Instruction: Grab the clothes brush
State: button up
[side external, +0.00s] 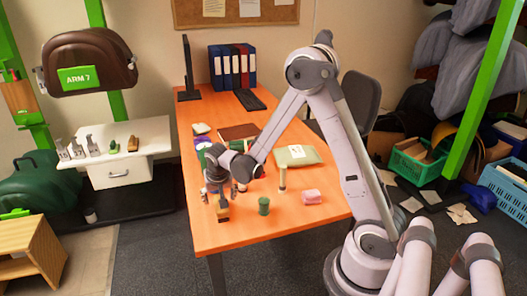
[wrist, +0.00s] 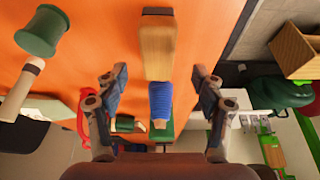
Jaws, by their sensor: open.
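A wooden block with a dark end, which looks like the clothes brush (wrist: 156,50), is at the top middle of the wrist view. In the side view the brush (side external: 223,213) is on the orange table near its front left edge, just below my gripper (side external: 221,194). In the wrist view my gripper (wrist: 158,80) is open, one finger to each side, with nothing held. The brush's lower end in that view lies between the fingertip lines, with gaps on both sides. A ribbed blue cylinder (wrist: 160,101) is just below the brush there.
A green spool (side external: 263,206), a pale upright cylinder (side external: 282,179) and a pink block (side external: 312,197) stand to the right on the table (side external: 290,235). The table's front right is clear.

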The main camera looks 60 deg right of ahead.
jog(key=shift+d+x, duration=0.2)
jog(key=shift+x, duration=1.8)
jog(key=shift+w+d+f, duration=0.1)
jog(key=shift+d+f, duration=0.1)
jog(key=shift+f, duration=0.4)
jog(key=shift+f, duration=0.25)
jog(key=c, duration=1.3)
